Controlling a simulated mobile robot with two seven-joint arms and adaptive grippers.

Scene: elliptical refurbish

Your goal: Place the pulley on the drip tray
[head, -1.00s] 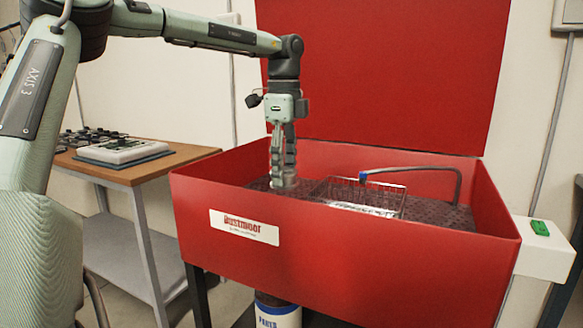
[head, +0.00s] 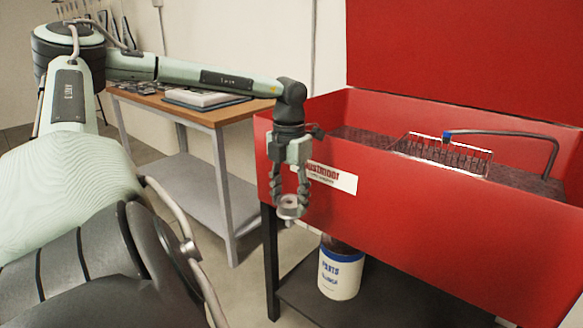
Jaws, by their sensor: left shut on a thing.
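My left gripper (head: 289,197) hangs pointing down in front of the red basin's front left corner. Its fingers are shut on a small grey round piece with a hole, the pulley (head: 291,211), at the fingertips. The fingers hide part of it. The pulley is in the air, outside the basin, below its rim. I cannot make out a thing that is clearly the drip tray. My right gripper is out of view.
The red washer basin (head: 440,213) holds a wire basket (head: 440,155) and a bent spout (head: 520,135). A wooden-topped table (head: 215,116) with a pale flat item (head: 200,98) stands behind left. A white bucket (head: 340,270) stands under the basin. Floor left of it is clear.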

